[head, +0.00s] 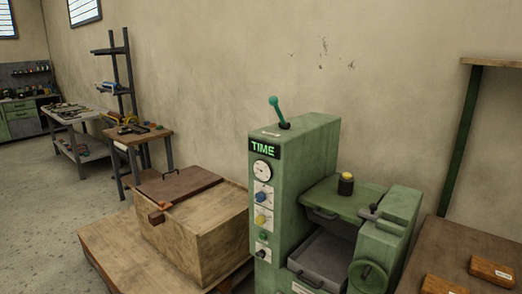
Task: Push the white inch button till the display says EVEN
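A green machine (309,165) stands in the middle of the head view. Its display (263,147) reads TIME in green letters. Below the display, the front column carries a round dial (262,172), a blue knob (262,198), a yellow knob (261,219), a green button (263,236) and a small control on a pale plate (262,253). I cannot make out which, if any, is the white inch button; the parts are too small. My gripper is not in view.
A teal lever (278,110) rises from the machine's top. A yellow-capped black part (346,184) stands on its lower deck. A wooden crate (196,222) sits on a pallet (112,250) to the left. A bench with wooden blocks (491,270) is at right. Open floor (45,200) lies left.

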